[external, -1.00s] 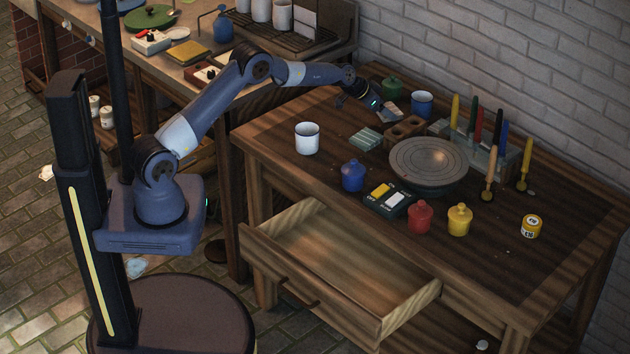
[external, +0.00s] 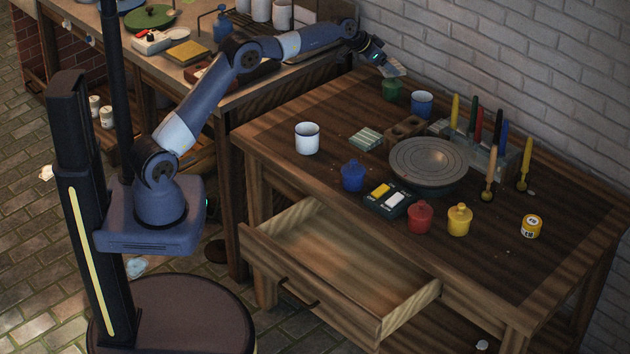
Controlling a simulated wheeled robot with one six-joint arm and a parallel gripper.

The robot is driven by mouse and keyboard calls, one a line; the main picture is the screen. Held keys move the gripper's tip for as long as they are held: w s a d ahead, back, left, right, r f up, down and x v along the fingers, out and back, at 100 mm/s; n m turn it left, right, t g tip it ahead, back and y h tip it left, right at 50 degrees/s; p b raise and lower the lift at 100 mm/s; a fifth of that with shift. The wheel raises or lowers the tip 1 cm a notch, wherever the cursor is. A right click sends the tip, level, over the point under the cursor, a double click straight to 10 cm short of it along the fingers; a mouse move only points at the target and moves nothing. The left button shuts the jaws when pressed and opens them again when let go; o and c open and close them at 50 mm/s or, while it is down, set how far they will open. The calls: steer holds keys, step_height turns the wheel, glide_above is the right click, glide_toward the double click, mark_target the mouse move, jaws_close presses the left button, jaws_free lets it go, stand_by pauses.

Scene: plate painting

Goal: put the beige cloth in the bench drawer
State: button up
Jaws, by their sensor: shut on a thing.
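My gripper (external: 384,63) is up above the far left corner of the bench, over the green pot. It is shut on the beige cloth (external: 397,70), a small pale piece that sticks out past the fingers, clear of the bench top. The fingers themselves are small and partly hidden. The bench drawer (external: 345,250) is pulled open at the front of the bench, and its visible floor is bare. My gripper is far behind and above the drawer.
On the bench (external: 280,185) stand a white mug (external: 307,138), a blue pot (external: 352,176), a round grey turntable (external: 428,162), red (external: 420,217) and yellow (external: 459,219) pots, and upright brushes. A blue mug (external: 422,103) and green pot (external: 392,89) are near my gripper.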

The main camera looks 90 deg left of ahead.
steer(key=r, duration=0.2)
steer(key=d+r, duration=0.1)
steer(key=shift+r+b, duration=0.4)
steer(key=s+d+r+m+h+b, duration=0.1)
steer(key=s+d+m+h+b, duration=0.2)
steer(key=d, duration=0.7)
steer(key=s+d+r+m+h+b, duration=0.1)
steer(key=s+d+m+b, duration=0.3)
steer(key=d, duration=0.5)
steer(key=m+g+h+b, duration=0.2)
steer(key=m+h+b, duration=0.4)
steer(key=b, duration=0.6)
glide_above(313, 255)
steer(key=s+a, duration=0.2)
step_height(313, 255, down, 35)
steer(key=shift+f, duration=0.1)
steer(key=shift+f+b, duration=0.45)
steer(key=shift+f, duration=1.55)
steer(key=shift+f+b, duration=0.25)
steer(key=shift+b, duration=0.1)
steer(key=o, duration=1)
steer(key=shift+r, duration=0.1)
steer(key=shift+o, duration=0.2)
